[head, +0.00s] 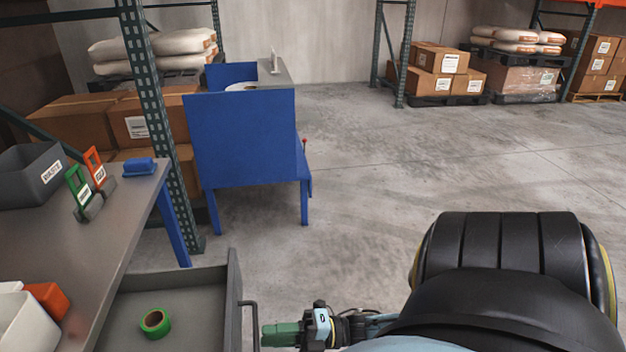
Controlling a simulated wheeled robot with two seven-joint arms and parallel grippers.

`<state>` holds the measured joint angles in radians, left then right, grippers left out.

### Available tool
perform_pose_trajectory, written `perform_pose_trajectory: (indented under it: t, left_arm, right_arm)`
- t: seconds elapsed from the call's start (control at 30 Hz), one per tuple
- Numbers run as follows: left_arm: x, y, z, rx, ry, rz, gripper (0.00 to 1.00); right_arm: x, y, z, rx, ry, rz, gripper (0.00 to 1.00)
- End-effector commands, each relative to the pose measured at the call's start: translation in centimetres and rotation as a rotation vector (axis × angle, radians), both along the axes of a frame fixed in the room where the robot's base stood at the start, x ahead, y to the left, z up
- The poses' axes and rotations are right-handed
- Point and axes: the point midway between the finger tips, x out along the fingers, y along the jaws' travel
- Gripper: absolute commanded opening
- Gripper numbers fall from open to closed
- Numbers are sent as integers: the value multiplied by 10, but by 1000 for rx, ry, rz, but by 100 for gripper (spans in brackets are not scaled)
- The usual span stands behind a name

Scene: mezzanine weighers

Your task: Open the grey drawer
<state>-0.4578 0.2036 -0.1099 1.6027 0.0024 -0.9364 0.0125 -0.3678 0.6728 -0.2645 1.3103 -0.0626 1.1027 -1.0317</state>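The grey drawer (234,300) is pulled out from under the grey-topped bench at the lower left. A roll of green tape (155,323) lies inside it. A dark bar handle (250,304) stands out from the drawer's right-hand front. My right gripper (268,335) comes in from the right at the bottom edge. Its green fingertips are close beside the handle; whether they touch it is unclear. The gap between its fingers is hidden, so I cannot tell if it is open or shut. My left gripper is out of view.
On the bench (95,240) stand a grey waste bin (30,175), green and orange-handled tools, a blue block (139,167) and a white container (28,325). A blue workstation (245,140) and rack post (160,120) stand beyond. The floor at the right is clear.

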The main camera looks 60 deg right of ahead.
Motion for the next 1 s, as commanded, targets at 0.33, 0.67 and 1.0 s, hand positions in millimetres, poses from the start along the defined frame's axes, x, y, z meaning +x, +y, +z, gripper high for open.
perform_pose_trajectory:
  t: [0.33,0.67,1.0]
  left_arm:
    - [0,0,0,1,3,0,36]
    - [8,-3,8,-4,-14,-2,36]
    - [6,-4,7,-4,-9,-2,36]
  right_arm:
    - [-55,-48,-14,-3,3,-1,28]
    - [-70,-61,-17,-2,0,1,28]
    - [-69,-60,-17,-2,0,1,28]
